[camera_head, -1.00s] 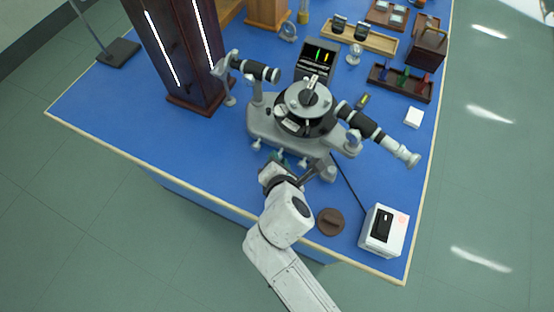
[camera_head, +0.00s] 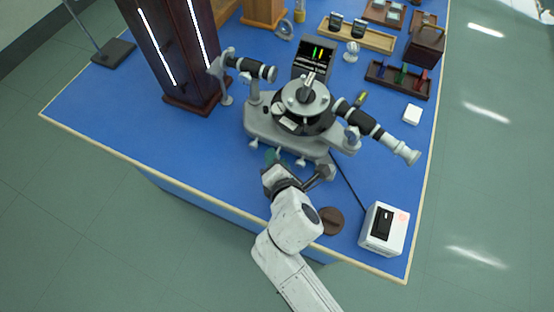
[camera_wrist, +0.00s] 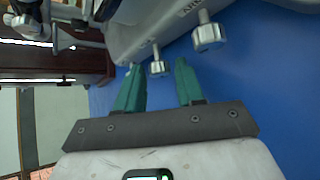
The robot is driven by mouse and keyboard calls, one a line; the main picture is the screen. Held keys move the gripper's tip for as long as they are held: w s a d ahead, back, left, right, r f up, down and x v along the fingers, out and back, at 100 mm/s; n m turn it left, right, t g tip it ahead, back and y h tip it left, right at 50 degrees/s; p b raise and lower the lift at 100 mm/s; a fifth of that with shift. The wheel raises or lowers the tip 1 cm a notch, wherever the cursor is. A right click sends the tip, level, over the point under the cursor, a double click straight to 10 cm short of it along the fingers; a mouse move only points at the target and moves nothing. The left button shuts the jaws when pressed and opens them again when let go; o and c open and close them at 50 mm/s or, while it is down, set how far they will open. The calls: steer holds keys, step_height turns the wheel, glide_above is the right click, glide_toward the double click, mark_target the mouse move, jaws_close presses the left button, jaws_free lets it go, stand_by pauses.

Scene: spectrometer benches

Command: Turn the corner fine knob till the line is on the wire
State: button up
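The grey spectrometer (camera_head: 285,125) stands on the blue bench, with several small silver knobs along its front edge. My gripper (camera_head: 277,161) is at this front edge, low over the bench. In the wrist view my gripper (camera_wrist: 157,78) has its two green fingers apart. A small silver knob (camera_wrist: 157,67) sits in the gap near the fingertips, without clear contact. A bigger faceted knob (camera_wrist: 208,36) is beyond the right finger, by partly legible lettering. I cannot tell which is the corner fine knob. A dark screen (camera_head: 315,58) behind shows a green and a yellow line; the wire is too small to make out.
A white box (camera_head: 383,229) and a brown round disc (camera_head: 331,221) lie near the bench's front right. A telescope tube (camera_head: 375,130) juts right. A tall dark wooden cabinet (camera_head: 176,50) stands at left. The front left bench top is clear.

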steer(key=shift+o, duration=0.9)
steer(key=v, duration=1)
steer(key=shift+s+r, duration=0.2)
steer(key=shift+s, duration=0.1)
steer(key=shift+d, duration=0.1)
